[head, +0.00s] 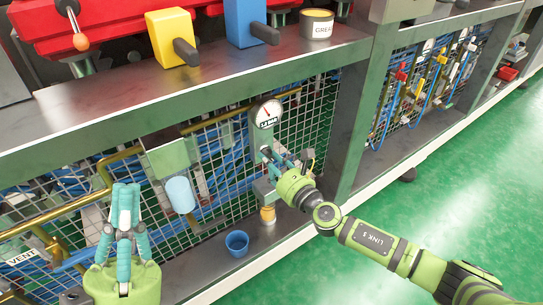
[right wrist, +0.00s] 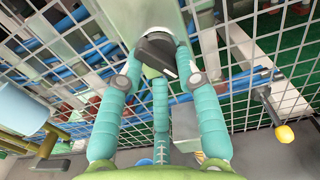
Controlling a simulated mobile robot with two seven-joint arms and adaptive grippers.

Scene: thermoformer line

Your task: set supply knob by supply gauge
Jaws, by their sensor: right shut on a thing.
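A blue cup (head: 237,243) stands on the lower ledge (head: 275,240). A light blue cylinder (head: 180,194) hangs left of the gauge. Yellow (head: 167,35) and blue (head: 243,22) blocks with dark handles and a grease tin (head: 317,24) are above. Green floor (head: 455,190) is clear at right.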

